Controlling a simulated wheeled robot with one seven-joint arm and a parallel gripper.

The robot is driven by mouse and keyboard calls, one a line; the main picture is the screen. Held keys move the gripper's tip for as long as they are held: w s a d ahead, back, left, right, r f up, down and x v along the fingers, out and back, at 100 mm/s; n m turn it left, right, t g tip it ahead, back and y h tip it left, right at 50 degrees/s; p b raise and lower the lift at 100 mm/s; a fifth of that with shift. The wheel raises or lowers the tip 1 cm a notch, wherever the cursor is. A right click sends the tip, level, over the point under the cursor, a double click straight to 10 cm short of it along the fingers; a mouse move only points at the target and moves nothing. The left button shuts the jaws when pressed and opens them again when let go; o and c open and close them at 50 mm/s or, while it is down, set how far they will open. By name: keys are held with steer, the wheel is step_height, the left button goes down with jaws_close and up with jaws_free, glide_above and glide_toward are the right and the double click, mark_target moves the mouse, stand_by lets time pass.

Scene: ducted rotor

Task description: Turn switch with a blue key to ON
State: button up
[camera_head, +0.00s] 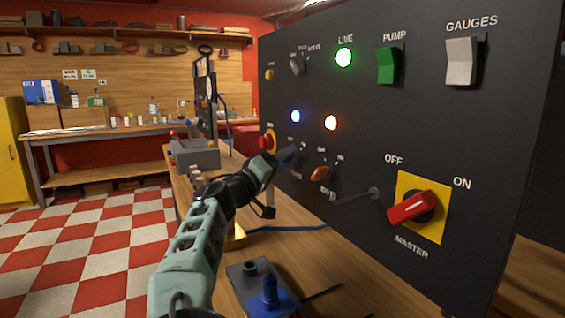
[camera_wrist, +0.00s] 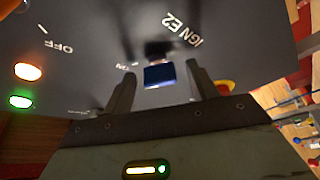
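The switch with a blue key sits on the black panel (camera_head: 440,120) beside the label IGN E2. In the wrist view the blue key (camera_wrist: 158,76) shows as a dark blue block below a dark, blurred round base. My gripper (camera_wrist: 162,84) is open, with one finger on each side of the key and a visible gap to both. Whether the fingertips reach past the key is hard to tell. An ON label (camera_wrist: 125,66) is left of the key. In the head view my gripper (camera_head: 278,157) is close to the panel's lower left and largely hides this switch.
A switch with an orange key (camera_head: 321,173) is just right of my gripper. A red button on yellow (camera_head: 266,142) is close by on the left. The red MASTER handle (camera_head: 410,207) is lower right.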

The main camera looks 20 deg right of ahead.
steer(key=b+v, duration=0.1)
steer(key=v, duration=1.6)
steer(key=shift+a+f, duration=0.15)
steer(key=shift+s, duration=0.1)
